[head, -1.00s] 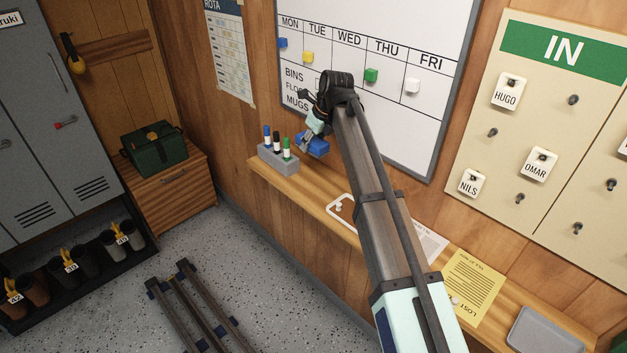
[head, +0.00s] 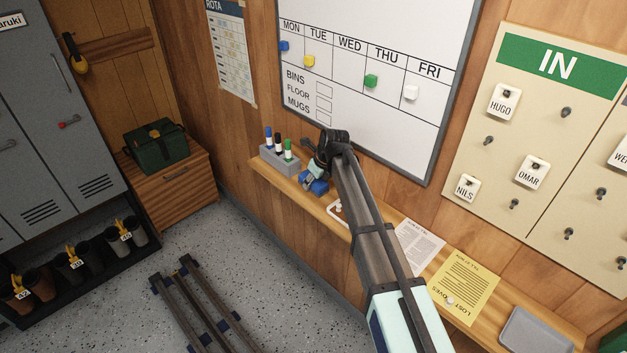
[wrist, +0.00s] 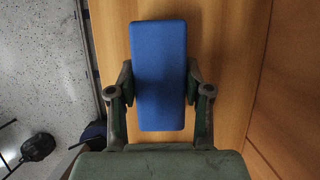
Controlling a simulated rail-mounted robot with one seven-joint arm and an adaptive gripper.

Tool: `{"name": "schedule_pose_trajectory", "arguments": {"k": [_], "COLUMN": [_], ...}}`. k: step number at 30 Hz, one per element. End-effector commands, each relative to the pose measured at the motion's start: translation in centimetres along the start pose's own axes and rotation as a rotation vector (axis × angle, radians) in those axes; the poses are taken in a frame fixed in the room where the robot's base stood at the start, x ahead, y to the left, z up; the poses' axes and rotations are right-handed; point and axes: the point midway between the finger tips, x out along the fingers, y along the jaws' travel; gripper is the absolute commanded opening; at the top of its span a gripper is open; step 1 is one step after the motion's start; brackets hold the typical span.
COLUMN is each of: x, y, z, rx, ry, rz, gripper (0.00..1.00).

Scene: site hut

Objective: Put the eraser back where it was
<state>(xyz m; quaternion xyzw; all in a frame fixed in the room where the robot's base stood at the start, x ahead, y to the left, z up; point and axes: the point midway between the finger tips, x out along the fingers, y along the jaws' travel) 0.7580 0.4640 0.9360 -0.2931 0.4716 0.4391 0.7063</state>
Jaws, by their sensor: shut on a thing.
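The eraser (wrist: 159,75) is a blue block. In the wrist view it sits between the two fingers of my gripper (wrist: 160,90), which is shut on its sides. In the head view the eraser (head: 318,187) is low at the wooden shelf (head: 385,233), just right of the pen holder, under my gripper (head: 311,180). I cannot tell whether the eraser touches the shelf.
A grey holder (head: 279,162) with several pens stands close on the left. Papers (head: 420,246) and a grey tray (head: 541,331) lie farther right. The whiteboard (head: 400,120) hangs above.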

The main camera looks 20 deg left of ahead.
Motion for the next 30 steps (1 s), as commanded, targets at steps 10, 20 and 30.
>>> {"name": "schedule_pose_trajectory", "arguments": {"k": [10,20,30], "x": [0.5,0.6,-0.8], "y": [0.0,0.0,0.0], "z": [-0.2,-0.2,-0.2], "rx": [0.000,-0.001,-0.001], "ry": [0.000,0.000,-0.003], "rz": [0.000,0.000,-0.002], "gripper": [0.22,0.75,0.75]}}
